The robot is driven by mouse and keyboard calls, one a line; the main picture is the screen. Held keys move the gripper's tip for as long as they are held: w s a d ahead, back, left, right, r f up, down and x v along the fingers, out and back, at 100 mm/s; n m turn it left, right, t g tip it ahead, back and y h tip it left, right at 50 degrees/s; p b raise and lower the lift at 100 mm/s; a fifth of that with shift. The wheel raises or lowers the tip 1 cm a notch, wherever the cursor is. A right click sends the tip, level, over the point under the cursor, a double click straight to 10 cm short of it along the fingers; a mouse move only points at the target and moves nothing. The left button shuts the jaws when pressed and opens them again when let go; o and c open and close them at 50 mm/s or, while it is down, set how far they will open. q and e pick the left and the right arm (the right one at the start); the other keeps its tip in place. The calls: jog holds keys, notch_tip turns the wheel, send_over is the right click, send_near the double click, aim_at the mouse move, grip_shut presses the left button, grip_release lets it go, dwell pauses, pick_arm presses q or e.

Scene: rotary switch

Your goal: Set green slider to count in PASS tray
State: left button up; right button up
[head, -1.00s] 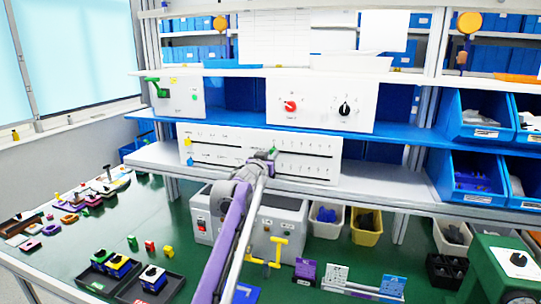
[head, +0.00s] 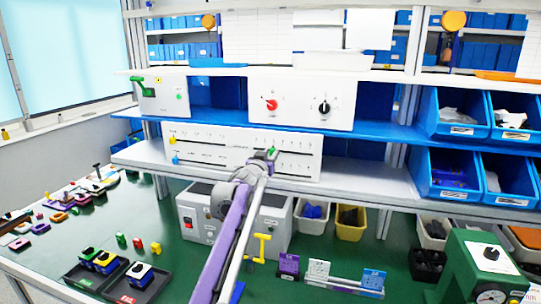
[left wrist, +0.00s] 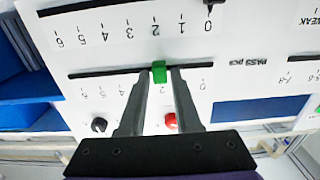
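The green slider (head: 271,152) sits in the upper right slot of the white slider panel (head: 215,137). In the left wrist view the green slider (left wrist: 159,71) stands at a mark that looks like 2, upside down, on the scale beside the "PASS pcs" label (left wrist: 248,62). My left gripper (left wrist: 160,73) has a finger on each side of it, close in, and appears shut on it. In the head view my left gripper (head: 262,158) partly covers it. Black trays (head: 95,282) with switch modules stand at lower left; a red label (head: 126,299) shows on the right one. My right gripper is not in view.
Above the panel are a box with red knob (head: 272,105) and black knob (head: 324,107), and a box with a green lever (head: 141,82). Below is a grey control box (head: 200,215). Blue bins (head: 455,120) fill the right. Loose parts lie at left.

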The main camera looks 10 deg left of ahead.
pick_arm(q)
jog(key=shift+o, duration=1.2)
jog(key=shift+s+f, duration=0.1)
jog(key=shift+s, duration=0.5)
jog(key=s+b, duration=0.2)
jog(key=s, duration=0.7)
jog(key=shift+s+a+b, duration=0.15)
jog(key=shift+s+b, duration=0.15)
jog(key=shift+s, duration=0.05)
